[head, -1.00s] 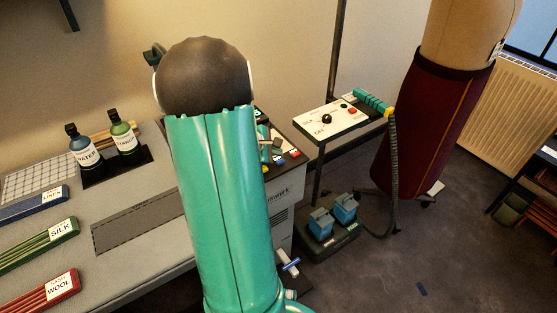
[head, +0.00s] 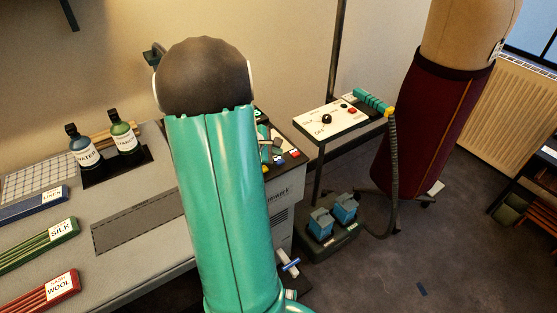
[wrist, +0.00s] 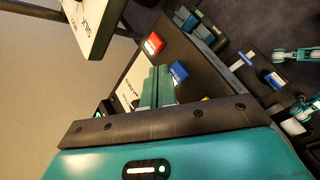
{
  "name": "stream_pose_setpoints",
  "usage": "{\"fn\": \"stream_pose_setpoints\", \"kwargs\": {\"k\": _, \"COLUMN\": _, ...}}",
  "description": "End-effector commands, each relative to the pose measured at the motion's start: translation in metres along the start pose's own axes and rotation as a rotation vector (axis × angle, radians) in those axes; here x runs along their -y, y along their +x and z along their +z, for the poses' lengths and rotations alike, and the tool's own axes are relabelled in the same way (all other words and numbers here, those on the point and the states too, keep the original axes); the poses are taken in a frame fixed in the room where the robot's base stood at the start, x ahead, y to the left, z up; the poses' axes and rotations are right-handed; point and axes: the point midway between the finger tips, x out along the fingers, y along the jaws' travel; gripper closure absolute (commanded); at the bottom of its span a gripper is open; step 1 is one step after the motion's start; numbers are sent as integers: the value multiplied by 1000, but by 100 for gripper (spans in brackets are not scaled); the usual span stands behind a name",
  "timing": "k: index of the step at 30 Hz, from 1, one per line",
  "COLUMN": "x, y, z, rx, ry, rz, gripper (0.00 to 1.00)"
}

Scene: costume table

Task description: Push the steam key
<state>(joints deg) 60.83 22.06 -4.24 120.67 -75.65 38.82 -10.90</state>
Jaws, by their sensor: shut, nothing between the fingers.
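A dark key panel (wrist: 196,62) shows in the wrist view, with a red key (wrist: 153,43) and a blue key (wrist: 178,72). The same red key (head: 295,153) and blue key (head: 278,158) show in the head view at the right end of the table. No lettering naming the steam key is readable, so I cannot tell which key it is. My gripper (wrist: 160,74) is shut and empty, with its teal fingertips close beside the blue key in the wrist view. I cannot tell whether they touch it. My arm hides part of the panel in the head view.
A white control box (head: 333,118) with a black knob and red button stands right of the table. A blue-pedalled foot unit (head: 330,228) is on the floor. A dress form in a maroon skirt (head: 428,120) stands further right. Two bottles (head: 122,135) stand on the left.

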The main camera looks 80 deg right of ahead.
Motion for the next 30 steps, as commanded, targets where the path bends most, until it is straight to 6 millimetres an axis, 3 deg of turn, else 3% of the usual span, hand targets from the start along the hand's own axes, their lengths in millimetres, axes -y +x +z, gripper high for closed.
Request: {"fn": "stream_pose_setpoints", "kwargs": {"k": 30, "x": 5, "y": 6, "z": -5, "rx": 0, "ry": 0, "rz": 0, "gripper": 100}}
